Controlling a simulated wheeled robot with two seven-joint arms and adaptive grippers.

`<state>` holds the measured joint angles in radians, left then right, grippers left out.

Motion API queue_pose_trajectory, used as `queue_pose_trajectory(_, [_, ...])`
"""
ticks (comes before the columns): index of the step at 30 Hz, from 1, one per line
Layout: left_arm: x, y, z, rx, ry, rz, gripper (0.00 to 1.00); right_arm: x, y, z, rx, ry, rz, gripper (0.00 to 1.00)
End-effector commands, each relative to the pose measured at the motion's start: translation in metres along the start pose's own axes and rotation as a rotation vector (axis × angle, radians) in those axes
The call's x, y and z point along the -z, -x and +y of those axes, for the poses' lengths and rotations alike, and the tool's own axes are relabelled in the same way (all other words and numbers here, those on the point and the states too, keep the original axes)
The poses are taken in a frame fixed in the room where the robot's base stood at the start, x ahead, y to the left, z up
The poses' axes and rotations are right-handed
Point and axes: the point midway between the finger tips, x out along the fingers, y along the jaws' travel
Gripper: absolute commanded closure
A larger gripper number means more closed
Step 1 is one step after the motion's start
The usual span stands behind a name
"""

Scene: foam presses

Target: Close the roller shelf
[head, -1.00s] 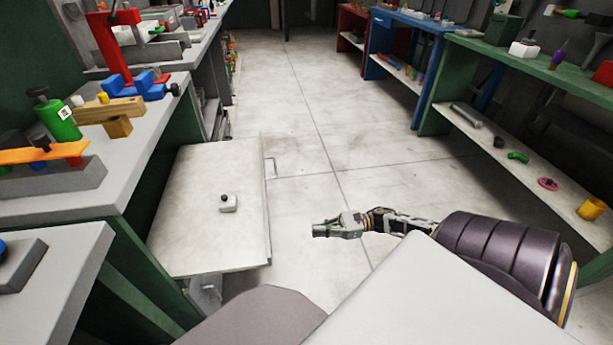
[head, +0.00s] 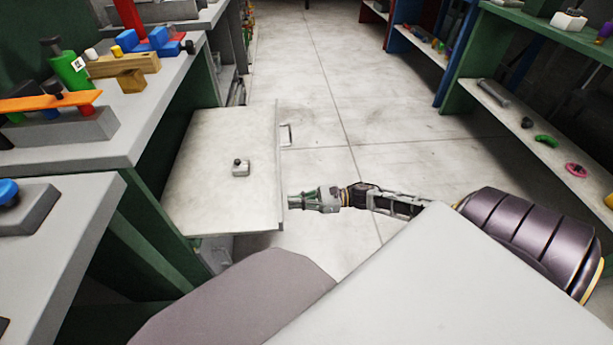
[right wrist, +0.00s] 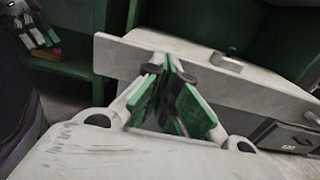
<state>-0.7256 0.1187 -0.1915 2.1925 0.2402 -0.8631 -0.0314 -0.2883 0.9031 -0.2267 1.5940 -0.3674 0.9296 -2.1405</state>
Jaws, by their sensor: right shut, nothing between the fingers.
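The roller shelf (head: 215,210), a pale flat board with a raised front panel, stands pulled out from the green bench on the left. A small handle (head: 287,134) is on its front. My right gripper (head: 291,201) is shut and empty, with its tips at the near part of the front panel. In the right wrist view its green-padded fingers (right wrist: 166,75) meet at the panel (right wrist: 235,88) and appear to touch it. A pale, jointed shape at that view's upper left looks like my left gripper (right wrist: 36,32); its jaws are too small to read. The head view does not show it.
A small grey block with a dark knob (head: 240,169) sits on the shelf. The left bench (head: 150,125) holds a green bottle and several fixtures. Grey drawers (right wrist: 285,138) show beyond the panel. Open floor (head: 330,95) lies between the benches.

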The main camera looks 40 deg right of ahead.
Motion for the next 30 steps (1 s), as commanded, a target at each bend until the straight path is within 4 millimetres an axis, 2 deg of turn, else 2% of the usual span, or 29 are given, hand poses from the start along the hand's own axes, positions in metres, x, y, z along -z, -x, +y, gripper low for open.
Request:
queue_pose_trajectory(6, [0.000,-0.004,-0.001,-0.005,-0.001,0.009,0.02,0.000,-0.012,0.000,0.000,0.000,0.000,1.00])
queue_pose_trajectory(23, [0.001,-0.004,-0.001,-0.005,0.000,0.012,0.02,0.000,-0.017,0.000,0.000,0.000,-0.001,1.00])
queue_pose_trajectory(30, [0.000,-0.005,-0.001,-0.007,0.000,0.013,0.02,-0.001,-0.038,0.004,-0.001,0.001,-0.003,1.00])
